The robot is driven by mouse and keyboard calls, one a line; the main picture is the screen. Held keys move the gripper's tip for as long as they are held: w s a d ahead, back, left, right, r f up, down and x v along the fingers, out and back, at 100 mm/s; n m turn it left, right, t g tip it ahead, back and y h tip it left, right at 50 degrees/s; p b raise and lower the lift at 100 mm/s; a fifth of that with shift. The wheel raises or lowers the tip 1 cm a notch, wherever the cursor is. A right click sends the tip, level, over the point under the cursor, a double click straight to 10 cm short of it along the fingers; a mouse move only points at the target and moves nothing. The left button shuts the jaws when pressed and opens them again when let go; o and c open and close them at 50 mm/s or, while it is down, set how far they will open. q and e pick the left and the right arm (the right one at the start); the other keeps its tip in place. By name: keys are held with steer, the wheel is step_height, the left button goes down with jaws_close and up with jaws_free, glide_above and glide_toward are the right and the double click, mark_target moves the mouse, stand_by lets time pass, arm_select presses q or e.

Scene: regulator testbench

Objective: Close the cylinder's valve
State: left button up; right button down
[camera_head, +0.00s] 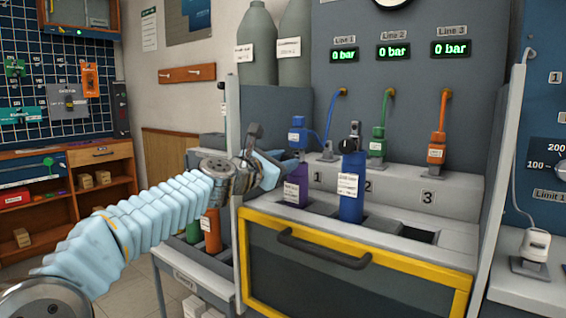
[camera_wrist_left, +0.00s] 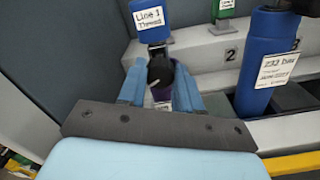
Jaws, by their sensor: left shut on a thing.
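A purple cylinder (camera_head: 296,189) with a white label stands upright in slot 1 of the testbench. My left gripper (camera_head: 288,163) reaches its top from the left. In the left wrist view, the gripper (camera_wrist_left: 160,85) is shut around the black valve knob (camera_wrist_left: 160,70) at the cylinder's top. The fingers hide most of the valve, and its turn position cannot be told. A blue cylinder (camera_head: 351,192) with a black top valve stands upright in slot 2, apart from the gripper. My right gripper is not in view.
A blue line 1 connector (camera_head: 297,134) hangs just behind the purple cylinder. Green (camera_head: 377,142) and orange (camera_head: 436,148) connectors stand to its right. Slot 3 (camera_head: 420,234) is empty. The line displays (camera_head: 394,50) read 0 bar. A yellow-framed door (camera_head: 345,268) is below.

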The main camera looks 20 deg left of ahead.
arm_select(q)
steer(key=m+b, duration=0.2)
steer(key=m, duration=0.5)
steer(key=m+b, duration=0.2)
steer(key=m, duration=0.6)
steer(key=m+b, duration=0.2)
steer(key=m, duration=0.6)
steer(key=shift+f+b, duration=0.3)
steer(key=shift+m, duration=0.4)
steer(key=o, duration=1.1)
steer(key=shift+c, duration=0.2)
